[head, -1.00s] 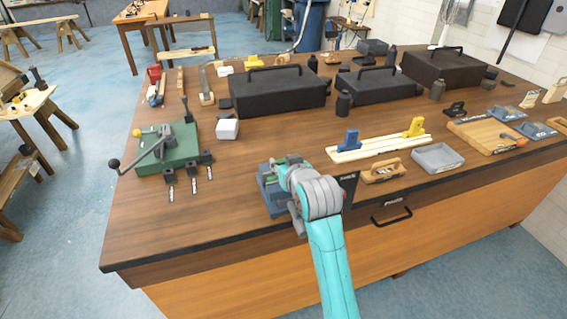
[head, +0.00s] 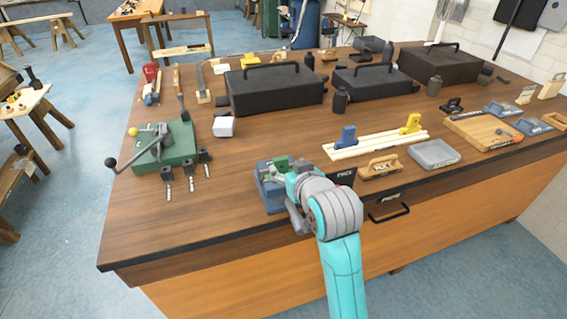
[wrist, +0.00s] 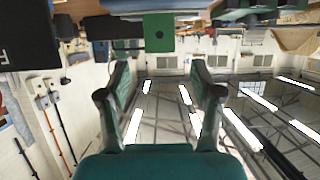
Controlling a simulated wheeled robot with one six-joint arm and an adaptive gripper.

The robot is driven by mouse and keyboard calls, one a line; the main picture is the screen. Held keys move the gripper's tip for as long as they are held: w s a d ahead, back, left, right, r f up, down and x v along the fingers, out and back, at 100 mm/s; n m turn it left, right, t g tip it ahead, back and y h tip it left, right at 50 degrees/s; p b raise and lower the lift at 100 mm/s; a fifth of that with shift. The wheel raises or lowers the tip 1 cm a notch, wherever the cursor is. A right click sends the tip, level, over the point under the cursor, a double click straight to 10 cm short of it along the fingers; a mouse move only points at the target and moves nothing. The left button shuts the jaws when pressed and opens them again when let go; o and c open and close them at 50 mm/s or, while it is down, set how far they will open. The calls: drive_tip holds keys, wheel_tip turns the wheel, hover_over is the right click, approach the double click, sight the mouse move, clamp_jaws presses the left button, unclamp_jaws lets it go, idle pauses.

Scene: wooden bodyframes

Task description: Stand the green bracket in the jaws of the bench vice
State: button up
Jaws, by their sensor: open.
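The bench vice (head: 268,195) is a blue-grey block at the front edge of the workbench, partly hidden by my wrist in the head view. The green bracket (wrist: 159,33) shows in the upside-down wrist view as an upright green plate with a dark hole, its base against the grey vice jaw. In the head view, green (head: 279,163) shows at the vice's top. How deep the bracket sits between the jaws is hidden. My gripper (wrist: 160,68) is open and empty, its two fingers spread wide, with the bracket beyond the fingertips and apart from them.
A green lever fixture (head: 168,150) and a white block (head: 224,127) stand left of the vice. A cream rail with blue and yellow clamps (head: 375,146), a wooden plane (head: 381,167) and a grey tray (head: 434,154) lie right. Black cases (head: 275,90) stand behind.

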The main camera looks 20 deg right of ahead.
drive_tip(key=shift+v, duration=2.25)
